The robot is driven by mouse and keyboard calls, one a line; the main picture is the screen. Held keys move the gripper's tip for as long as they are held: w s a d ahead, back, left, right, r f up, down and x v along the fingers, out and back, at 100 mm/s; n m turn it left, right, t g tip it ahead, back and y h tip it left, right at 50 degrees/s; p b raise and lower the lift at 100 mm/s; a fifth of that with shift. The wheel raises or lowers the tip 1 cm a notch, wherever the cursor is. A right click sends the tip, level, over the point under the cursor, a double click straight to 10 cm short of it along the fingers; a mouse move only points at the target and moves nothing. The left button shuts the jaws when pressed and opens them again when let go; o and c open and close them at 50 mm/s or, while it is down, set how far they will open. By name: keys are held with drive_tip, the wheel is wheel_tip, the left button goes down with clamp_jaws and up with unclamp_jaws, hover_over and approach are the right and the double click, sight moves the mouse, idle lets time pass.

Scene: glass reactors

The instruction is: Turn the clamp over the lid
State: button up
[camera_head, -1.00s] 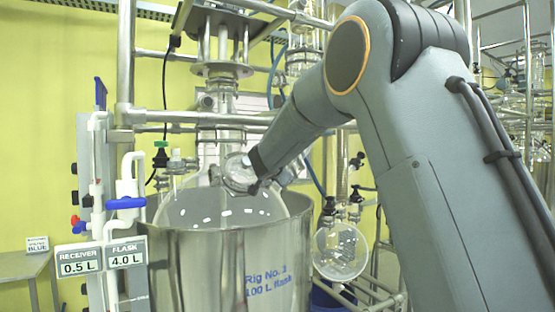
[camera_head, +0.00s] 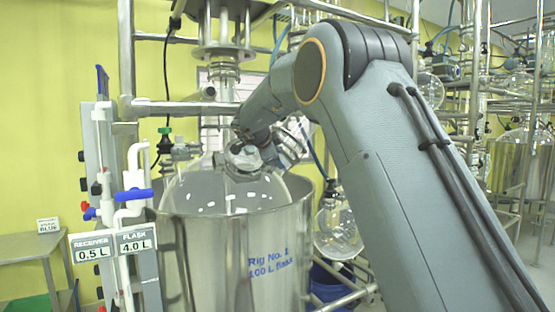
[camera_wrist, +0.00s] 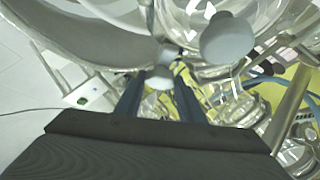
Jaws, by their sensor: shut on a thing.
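In the head view the big glass flask (camera_head: 200,195) sits in the steel bath (camera_head: 215,235). The lidded port (camera_head: 243,157) is on its shoulder, with grey clamp parts around it. My gripper (camera_head: 268,148) reaches it from the upper right, partly hidden behind my arm. In the wrist view the two dark fingers of my gripper (camera_wrist: 158,97) are shut on a small pale grey knob of the clamp (camera_wrist: 160,77). A larger grey round piece (camera_wrist: 228,38) lies up and right of it. The clamp's full shape and its angle over the lid cannot be made out.
White tubing with a blue handle (camera_head: 133,195) and volume labels stands left of the bath. A steel pipe (camera_head: 185,107) crosses behind the port. A round receiver flask (camera_head: 338,232) hangs to the right, by my arm.

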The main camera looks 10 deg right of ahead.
drive_tip(key=shift+w+r+m+g, duration=0.15)
drive_tip(key=shift+r+m+g, duration=0.15)
drive_tip(key=shift+m+g, duration=0.7)
drive_tip(key=shift+m, duration=0.4)
drive_tip(key=o, duration=1)
drive_tip(key=shift+o, duration=0.2)
drive_tip(key=shift+f, duration=0.1)
drive_tip(key=shift+f, duration=0.1)
